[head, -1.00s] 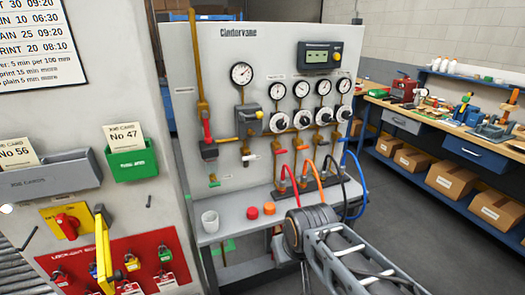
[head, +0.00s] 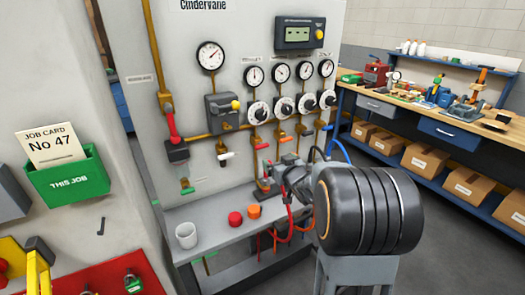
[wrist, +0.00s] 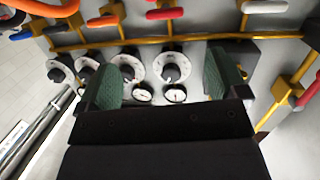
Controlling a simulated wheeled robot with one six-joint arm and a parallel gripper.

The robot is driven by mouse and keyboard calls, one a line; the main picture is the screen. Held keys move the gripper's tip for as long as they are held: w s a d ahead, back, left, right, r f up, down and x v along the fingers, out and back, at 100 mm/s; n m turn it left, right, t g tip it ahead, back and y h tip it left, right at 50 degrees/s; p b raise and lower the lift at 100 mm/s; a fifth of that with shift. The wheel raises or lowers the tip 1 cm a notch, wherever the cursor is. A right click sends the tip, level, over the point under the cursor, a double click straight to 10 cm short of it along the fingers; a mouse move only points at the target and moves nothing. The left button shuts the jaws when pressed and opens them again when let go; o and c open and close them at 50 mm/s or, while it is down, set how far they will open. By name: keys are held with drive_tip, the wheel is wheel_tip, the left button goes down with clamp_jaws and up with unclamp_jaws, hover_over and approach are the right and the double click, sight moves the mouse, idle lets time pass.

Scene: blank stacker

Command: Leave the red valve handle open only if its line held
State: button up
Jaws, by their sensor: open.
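In the head view a small red valve handle (head: 262,146) sits level under the leftmost dial of the row on the panel. It also shows in the wrist view (wrist: 165,13), whose picture is upside down. A larger red handle (head: 172,126) stands upright on the brass pipe at the left. My gripper (wrist: 163,65) is open and empty, its green-padded fingers facing the panel's dials, apart from the red handle. The leftmost row gauge (head: 253,75) is too small to read.
Orange (head: 285,139) and blue (head: 327,127) handles stand beside the red one, and a white handle (head: 227,155) to its left. A white cup (head: 186,235), a red cap (head: 235,218) and an orange cap (head: 254,211) stand on the shelf. Job card No 47 (head: 57,147) is at left.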

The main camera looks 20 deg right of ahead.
sight(263, 147)
drive_tip(key=w, duration=0.5)
drive_tip(key=w+f+t+y+p, duration=0.1)
drive_tip(key=w, duration=0.3)
drive_tip(key=w+n+y+p, duration=0.1)
drive_tip(key=w, duration=0.4)
drive_tip(key=shift+w+a+f, duration=0.15)
drive_tip(key=shift+w+a, duration=0.1)
drive_tip(key=shift+w, duration=0.05)
drive_tip(key=c, duration=0.9)
